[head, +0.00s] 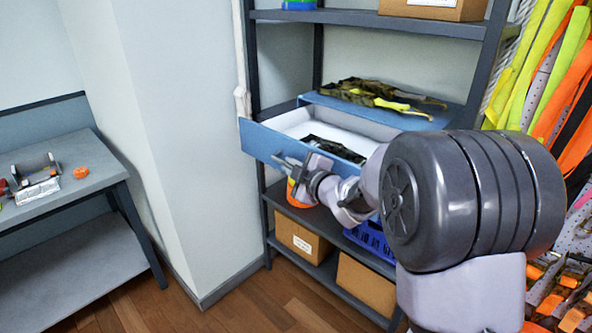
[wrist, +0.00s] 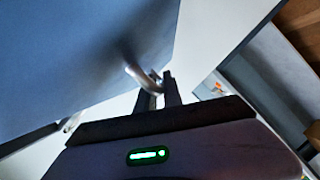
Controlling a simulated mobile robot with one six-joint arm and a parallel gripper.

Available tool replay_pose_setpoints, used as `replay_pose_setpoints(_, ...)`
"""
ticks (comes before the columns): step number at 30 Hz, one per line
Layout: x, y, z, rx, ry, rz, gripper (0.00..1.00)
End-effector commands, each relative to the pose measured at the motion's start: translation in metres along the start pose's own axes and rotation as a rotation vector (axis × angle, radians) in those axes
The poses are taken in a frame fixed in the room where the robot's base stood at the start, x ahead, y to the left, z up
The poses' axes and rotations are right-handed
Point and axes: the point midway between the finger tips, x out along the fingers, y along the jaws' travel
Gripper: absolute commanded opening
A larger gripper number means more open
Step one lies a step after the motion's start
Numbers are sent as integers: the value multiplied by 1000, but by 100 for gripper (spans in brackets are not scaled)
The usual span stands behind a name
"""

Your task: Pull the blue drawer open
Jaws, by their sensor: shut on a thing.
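The blue drawer (head: 258,141) sticks out of the shelf unit, and its pale inside shows in the head view. A dark, patterned item (head: 333,148) lies in it. In the wrist view the drawer's blue front (wrist: 85,55) fills the upper left. My gripper (head: 292,163) is at the drawer front, shut on its metal handle (wrist: 137,74). The fingers (wrist: 160,88) close around one end of the handle in the wrist view. In the head view my gripper and arm hide part of the front and most of the handle.
Straps (head: 375,93) lie on the blue top above the drawer. A grey bench (head: 70,185) stands left, past a white wall corner (head: 190,150). Bright straps hang right.

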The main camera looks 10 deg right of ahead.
Motion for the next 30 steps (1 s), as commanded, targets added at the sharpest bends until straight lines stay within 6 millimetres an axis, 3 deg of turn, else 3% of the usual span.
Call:
replay_pose_setpoints(17,-3,-6,-7,1,-1,-1,0)
replay_pose_setpoints(18,-3,-6,-7,1,0,-1,13)
replay_pose_setpoints(19,-3,-6,-7,1,-1,-1,19)
replay_pose_setpoints(30,-7,-5,-8,1,0,-1,20)
